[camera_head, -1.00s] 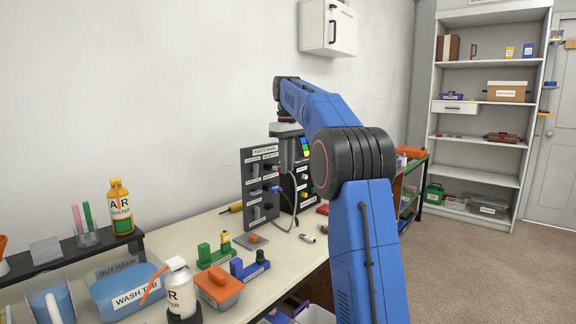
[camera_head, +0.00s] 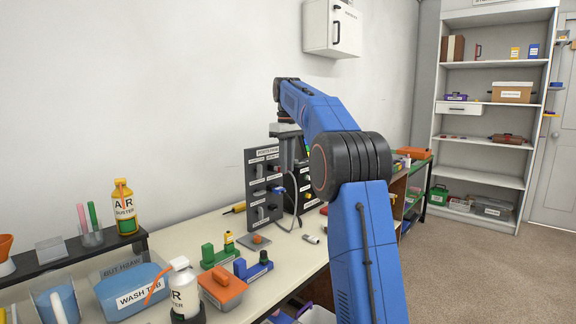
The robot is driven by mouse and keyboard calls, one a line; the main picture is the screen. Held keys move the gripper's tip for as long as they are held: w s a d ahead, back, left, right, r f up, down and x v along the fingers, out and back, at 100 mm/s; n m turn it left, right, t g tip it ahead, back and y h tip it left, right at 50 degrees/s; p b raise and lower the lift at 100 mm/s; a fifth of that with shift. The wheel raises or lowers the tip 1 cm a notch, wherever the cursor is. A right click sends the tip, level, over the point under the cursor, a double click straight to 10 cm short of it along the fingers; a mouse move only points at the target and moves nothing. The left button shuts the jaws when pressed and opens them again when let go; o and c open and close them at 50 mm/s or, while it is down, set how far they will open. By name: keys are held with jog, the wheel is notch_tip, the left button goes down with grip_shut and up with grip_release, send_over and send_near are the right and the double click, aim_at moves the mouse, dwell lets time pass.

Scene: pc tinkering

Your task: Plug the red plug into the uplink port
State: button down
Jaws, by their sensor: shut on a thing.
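The dark ports panel (camera_head: 256,205) stands upright on the bench, with labelled sockets and a blue plug (camera_head: 277,190) on its face. The labels are too small to read, so I cannot tell which socket is the uplink port. My gripper (camera_head: 291,150) points down beside the panel's upper right edge and is partly hidden by it. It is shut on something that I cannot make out. I cannot clearly see the red plug. A grey cable (camera_head: 298,208) loops beside the panel.
A dark labelled device (camera_head: 308,190) stands just right of the panel. Green (camera_head: 215,257) and blue (camera_head: 250,268) blocks, an orange-lidded box (camera_head: 222,289) and a wash tub (camera_head: 130,293) occupy the bench front. My blue arm covers the bench's right part.

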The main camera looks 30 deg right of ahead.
jog(key=shift+w+a, duration=0.25)
jog(key=shift+w, duration=0.45)
jog(key=c, duration=1.5)
grip_release()
jog(key=shift+c, duration=0.2)
jog(key=shift+r, duration=0.1)
jog(key=shift+r, duration=2.4)
